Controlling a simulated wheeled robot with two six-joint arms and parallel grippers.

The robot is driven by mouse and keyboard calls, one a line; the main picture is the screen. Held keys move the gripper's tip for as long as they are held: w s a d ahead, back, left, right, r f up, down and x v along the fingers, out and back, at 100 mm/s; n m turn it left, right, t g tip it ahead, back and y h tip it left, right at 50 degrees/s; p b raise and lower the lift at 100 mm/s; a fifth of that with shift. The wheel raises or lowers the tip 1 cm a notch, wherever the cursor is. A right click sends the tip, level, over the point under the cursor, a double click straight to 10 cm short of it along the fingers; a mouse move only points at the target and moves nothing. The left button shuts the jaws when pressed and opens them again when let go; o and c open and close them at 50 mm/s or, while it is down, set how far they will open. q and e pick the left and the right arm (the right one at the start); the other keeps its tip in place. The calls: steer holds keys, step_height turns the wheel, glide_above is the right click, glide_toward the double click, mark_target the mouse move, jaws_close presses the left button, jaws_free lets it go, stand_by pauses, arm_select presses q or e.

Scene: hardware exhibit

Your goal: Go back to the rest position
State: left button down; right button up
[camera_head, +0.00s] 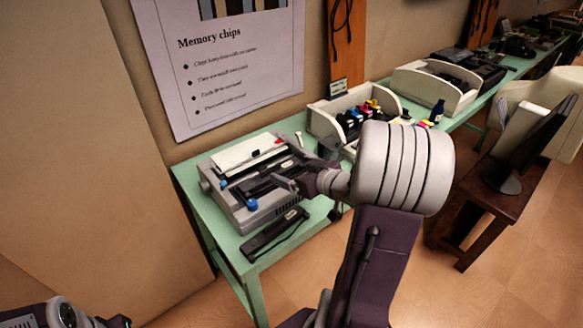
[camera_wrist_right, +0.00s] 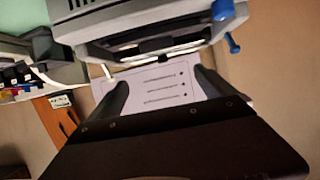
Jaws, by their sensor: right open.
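My right arm reaches up from the bottom in the head view.
The green table (camera_head: 192,193) runs along the wall. A black bar-shaped device (camera_head: 273,234) with a cable lies at its front edge. A brown stand (camera_head: 472,205) with a monitor is at the right. Floor between is clear.

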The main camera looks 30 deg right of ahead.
steer(key=w+a+r+n+g+y+p, duration=0.1)
steer(key=w+a+r+n+y+p, duration=0.15)
steer(key=a, duration=0.55)
steer(key=w+a+r+n+y+p, duration=0.1)
steer(key=w+a+r+p, duration=0.15)
steer(key=a, duration=0.55)
steer(key=s+f+m+g+h, duration=0.1)
steer(key=s+f+g, duration=0.2)
steer(key=s, duration=0.3)
steer(key=s+f+m+g+h+p, duration=0.1)
steer(key=s+f+m+g+h, duration=0.1)
steer(key=s+f+g, duration=0.2)
steer(key=s+f+m+g+h+p, duration=0.1)
steer(key=s+f+g, duration=0.2)
steer(key=s, duration=0.6)
steer(key=shift+s+a+f+g, duration=0.2)
steer(key=shift+s+f+g, duration=0.15)
steer(key=shift+g, duration=0.25)
steer(key=shift+w+m, duration=0.1)
steer(key=shift+m, duration=0.15)
